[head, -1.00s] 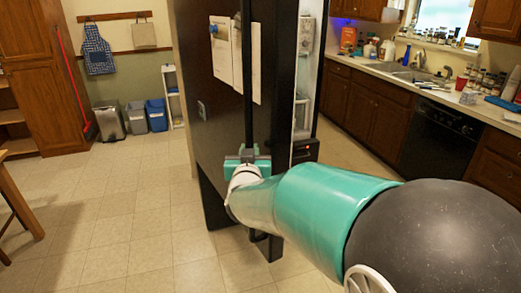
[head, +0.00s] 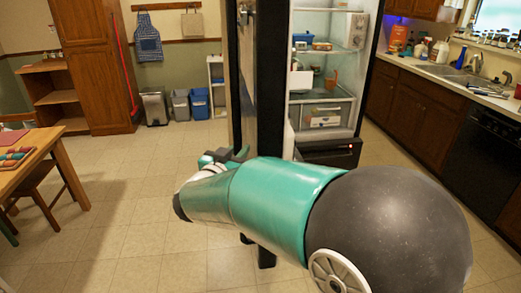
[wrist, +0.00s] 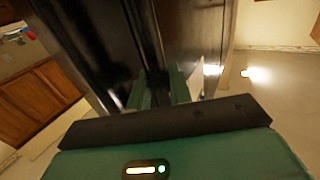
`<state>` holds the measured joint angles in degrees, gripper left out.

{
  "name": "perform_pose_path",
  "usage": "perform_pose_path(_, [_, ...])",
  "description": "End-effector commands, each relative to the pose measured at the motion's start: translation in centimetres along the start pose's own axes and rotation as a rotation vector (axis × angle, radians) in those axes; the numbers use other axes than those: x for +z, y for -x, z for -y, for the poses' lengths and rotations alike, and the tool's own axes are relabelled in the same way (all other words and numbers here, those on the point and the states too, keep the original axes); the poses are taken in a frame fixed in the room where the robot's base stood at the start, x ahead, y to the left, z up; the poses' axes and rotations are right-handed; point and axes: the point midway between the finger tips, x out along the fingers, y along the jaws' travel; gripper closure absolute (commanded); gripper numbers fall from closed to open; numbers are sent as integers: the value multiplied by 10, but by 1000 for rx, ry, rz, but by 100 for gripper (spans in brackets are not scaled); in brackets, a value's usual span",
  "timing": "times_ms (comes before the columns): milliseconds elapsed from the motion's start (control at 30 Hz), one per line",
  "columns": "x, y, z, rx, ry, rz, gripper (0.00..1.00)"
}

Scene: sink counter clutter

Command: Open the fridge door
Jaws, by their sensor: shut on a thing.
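The black fridge door (head: 272,90) stands swung open, seen nearly edge-on in the head view. To its right the lit fridge interior (head: 311,22) shows, with shelves and several food items. My teal gripper (head: 228,156) is at the door's lower part, partly hidden by my wrist. In the wrist view my gripper's fingers (wrist: 164,88) are shut on the dark vertical door handle (wrist: 146,45), which runs up along the door. The exact contact is dim and partly hidden.
A wooden table (head: 42,150) and a chair (head: 45,190) stand at the left. Bins (head: 180,106) line the back wall. A counter with a sink (head: 462,80) and a dishwasher (head: 480,150) are at the right. The tiled floor at left centre is clear.

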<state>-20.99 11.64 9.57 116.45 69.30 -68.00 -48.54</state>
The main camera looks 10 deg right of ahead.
Motion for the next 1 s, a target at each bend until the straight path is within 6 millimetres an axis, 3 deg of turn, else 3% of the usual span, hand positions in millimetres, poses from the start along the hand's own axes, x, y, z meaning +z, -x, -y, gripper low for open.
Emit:
perform_pose_path(200, [2, 18, 39, 44, 1, 2, 100])
perform_pose_path(400, [1, 26, 59, 76, 0, 1, 100])
perform_pose_path(967, [-1, 29, 68, 92, -1, -2, 100])
perform_pose_path(1000, [-1, 29, 68, 92, -1, -2, 72])
